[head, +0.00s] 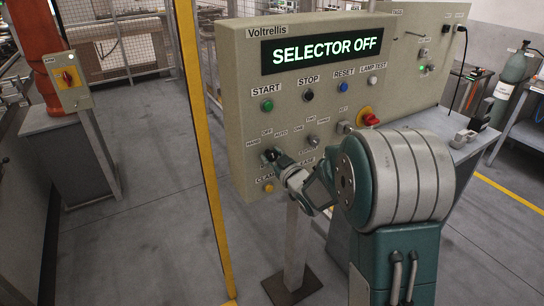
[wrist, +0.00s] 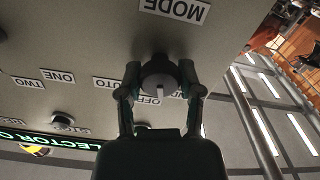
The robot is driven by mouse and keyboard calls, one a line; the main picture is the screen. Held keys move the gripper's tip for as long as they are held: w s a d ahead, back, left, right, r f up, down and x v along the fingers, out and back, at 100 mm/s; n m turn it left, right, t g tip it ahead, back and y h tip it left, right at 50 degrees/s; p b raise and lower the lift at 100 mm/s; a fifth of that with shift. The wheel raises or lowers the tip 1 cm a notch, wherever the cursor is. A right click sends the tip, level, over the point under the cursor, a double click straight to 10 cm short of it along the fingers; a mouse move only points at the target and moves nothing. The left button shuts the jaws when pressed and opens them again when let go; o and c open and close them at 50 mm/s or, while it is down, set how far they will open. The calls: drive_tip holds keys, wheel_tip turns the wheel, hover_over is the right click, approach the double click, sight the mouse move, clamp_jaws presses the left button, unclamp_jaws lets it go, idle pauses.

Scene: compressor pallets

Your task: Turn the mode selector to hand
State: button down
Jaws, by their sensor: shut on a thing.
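The mode selector is a dark round knob with a white pointer mark (wrist: 159,88), seen upside down in the wrist view under the MODE label (wrist: 174,10). Its pointer is towards the OFF label (wrist: 148,99). AUTO lies on one side and a partly hidden HAND label on the other. My gripper (wrist: 158,76) has one finger on each side of the knob and is shut on it. In the head view my gripper (head: 270,156) is at the lower left of the panel and mostly hides the knob. The display (head: 322,51) reads SELECTOR OFF.
The beige panel (head: 240,90) also carries a green START button (head: 267,105), a black STOP button (head: 308,95), other selectors and a red emergency stop (head: 370,119). A yellow post (head: 206,150) stands just left of the panel. Grey floor is open at left.

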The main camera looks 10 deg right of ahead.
drive_tip(key=n, duration=0.5)
drive_tip(key=shift+a+n, duration=0.1)
drive_tip(key=shift+n, duration=0.2)
idle(0.4)
drive_tip(key=shift+c, duration=1.3)
unclamp_jaws()
drive_tip(key=shift+a+f, duration=0.1)
drive_tip(key=v, duration=1.2)
